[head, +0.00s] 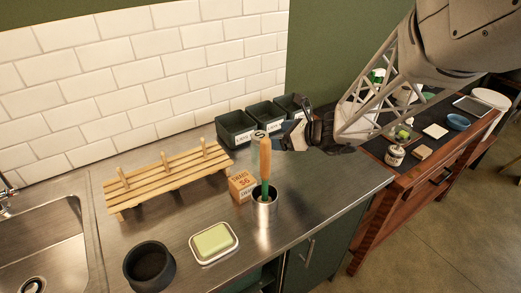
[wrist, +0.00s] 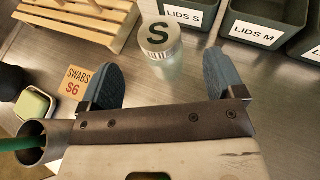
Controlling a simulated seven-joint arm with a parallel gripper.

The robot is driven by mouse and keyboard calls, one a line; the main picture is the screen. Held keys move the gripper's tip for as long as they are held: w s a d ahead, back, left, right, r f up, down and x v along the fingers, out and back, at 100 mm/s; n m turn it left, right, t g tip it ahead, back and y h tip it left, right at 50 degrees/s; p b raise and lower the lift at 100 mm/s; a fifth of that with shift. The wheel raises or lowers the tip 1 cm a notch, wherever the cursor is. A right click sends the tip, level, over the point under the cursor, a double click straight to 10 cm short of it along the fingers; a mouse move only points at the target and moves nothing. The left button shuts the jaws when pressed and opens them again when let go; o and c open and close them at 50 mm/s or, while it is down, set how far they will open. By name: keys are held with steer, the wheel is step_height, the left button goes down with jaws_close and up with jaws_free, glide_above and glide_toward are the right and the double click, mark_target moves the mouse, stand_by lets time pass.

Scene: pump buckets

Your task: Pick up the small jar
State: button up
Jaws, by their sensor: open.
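The small jar (wrist: 168,68) has clear glass sides and a pale lid marked with a dark S. In the wrist view it stands on the steel counter just ahead of my gripper (wrist: 160,80), lined up with the gap between the two blue fingers. The fingers are open and apart, with nothing held. In the head view my gripper (head: 288,133) is over the counter near the dark bins. A wooden-handled brush stands in front of the jar there, and only what seems to be its lid (head: 258,134) shows.
The brush (head: 265,158) stands in a metal cup (head: 264,211) beside a SWABS box (head: 241,187). Dark lid bins (head: 235,129) stand behind, a slatted wooden rack (head: 165,177) left. A soap dish (head: 213,258) and dark pot (head: 149,282) are in front. Counter at right is clear.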

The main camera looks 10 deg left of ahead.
mark_target(259, 135)
steer(key=shift+x, duration=1.2)
steer(key=shift+a, duration=0.1)
steer(key=shift+x, duration=2.55)
steer(key=shift+s, duration=0.1)
steer(key=c, duration=1.4)
steer(key=shift+r, duration=0.1)
steer(key=shift+r, duration=4.9)
